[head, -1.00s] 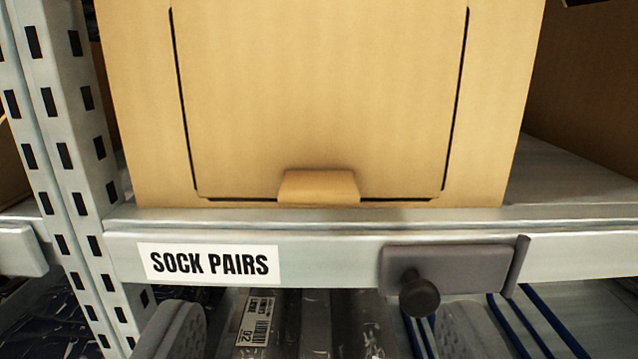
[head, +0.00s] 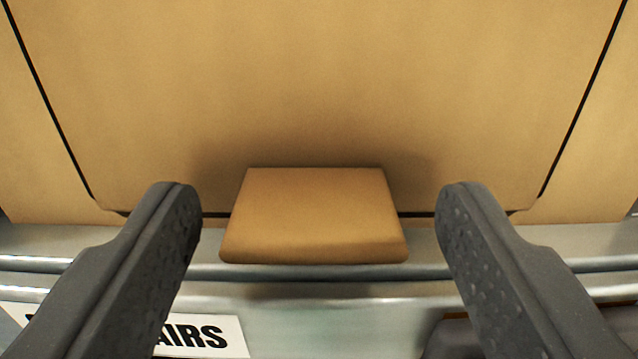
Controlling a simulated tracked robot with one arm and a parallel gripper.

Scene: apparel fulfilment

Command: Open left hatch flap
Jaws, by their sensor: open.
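The hatch flap (head: 318,90) is a tan cardboard panel in the front of a box, outlined by dark slits at its sides and bottom. It is closed, flush with the box front. A tan pull tab (head: 314,216) sticks out from its bottom edge over the shelf lip. My gripper (head: 318,200) is open, with one dark grey finger on each side of the tab. A clear gap shows between each finger and the tab, so neither touches it.
The metal shelf edge (head: 330,312) runs just below the tab. A white label (head: 205,335) ending in "AIRS" is partly hidden by the left finger. A dark grey piece (head: 455,338) on the shelf edge shows beside the right finger.

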